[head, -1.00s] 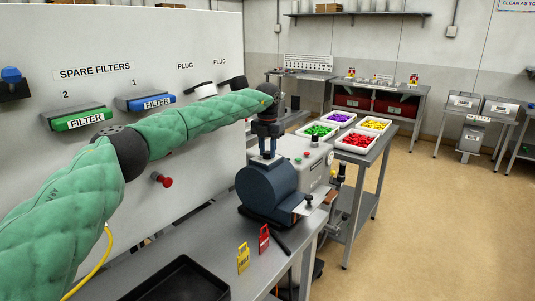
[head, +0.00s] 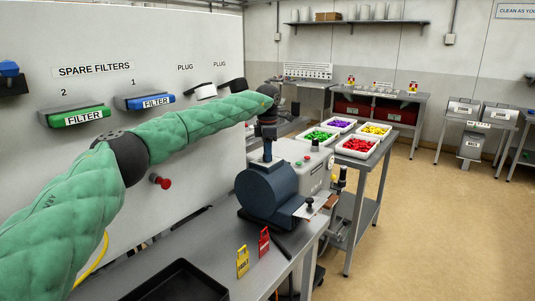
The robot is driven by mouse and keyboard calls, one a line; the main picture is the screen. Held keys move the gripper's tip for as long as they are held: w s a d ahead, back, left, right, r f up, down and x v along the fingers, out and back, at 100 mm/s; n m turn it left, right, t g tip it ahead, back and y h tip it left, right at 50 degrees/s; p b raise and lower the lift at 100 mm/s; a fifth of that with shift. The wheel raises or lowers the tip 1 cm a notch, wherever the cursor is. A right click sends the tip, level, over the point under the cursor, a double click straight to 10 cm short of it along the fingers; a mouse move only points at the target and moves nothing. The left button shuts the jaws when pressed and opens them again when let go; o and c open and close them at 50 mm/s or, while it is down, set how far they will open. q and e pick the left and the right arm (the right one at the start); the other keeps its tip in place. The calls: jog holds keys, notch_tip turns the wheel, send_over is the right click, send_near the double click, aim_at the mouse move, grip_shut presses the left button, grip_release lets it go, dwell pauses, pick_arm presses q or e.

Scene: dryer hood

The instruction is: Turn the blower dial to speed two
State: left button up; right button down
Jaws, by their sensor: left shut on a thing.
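The dark blue drum-shaped blower housing (head: 268,192) stands on the grey bench below my left arm. My left gripper (head: 267,152) points straight down, with its fingertips at the top of this housing. It is shut on a small part there, which I take to be the blower dial. The fingers hide the dial, so I cannot read its setting. My right gripper is not in view.
A yellow tag (head: 242,261) and a red tag (head: 264,242) stand on the bench front. A black tray (head: 180,283) lies nearer. The filter panel (head: 120,30) rises at left. A side table with several bins (head: 357,148) stands behind; the floor at right is clear.

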pick_arm(q)
jog(key=shift+m, duration=0.9)
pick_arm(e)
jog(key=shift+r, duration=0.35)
pick_arm(q)
jog(key=shift+r, duration=0.1)
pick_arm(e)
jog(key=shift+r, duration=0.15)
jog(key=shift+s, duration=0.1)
pick_arm(q)
jog(key=o, duration=1)
jog(key=shift+c, duration=0.2)
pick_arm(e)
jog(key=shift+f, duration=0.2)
pick_arm(q)
jog(key=shift+r+b, duration=0.3)
jog(key=shift+r, duration=0.1)
notch_tip(320, 180, up, 2)
jog(key=shift+w+r+b, duration=0.1)
jog(key=shift+b, duration=0.25)
notch_tip(320, 180, up, 4)
jog(key=shift+f+b, duration=0.25)
jog(key=shift+b, duration=0.1)
jog(key=shift+r, duration=0.6)
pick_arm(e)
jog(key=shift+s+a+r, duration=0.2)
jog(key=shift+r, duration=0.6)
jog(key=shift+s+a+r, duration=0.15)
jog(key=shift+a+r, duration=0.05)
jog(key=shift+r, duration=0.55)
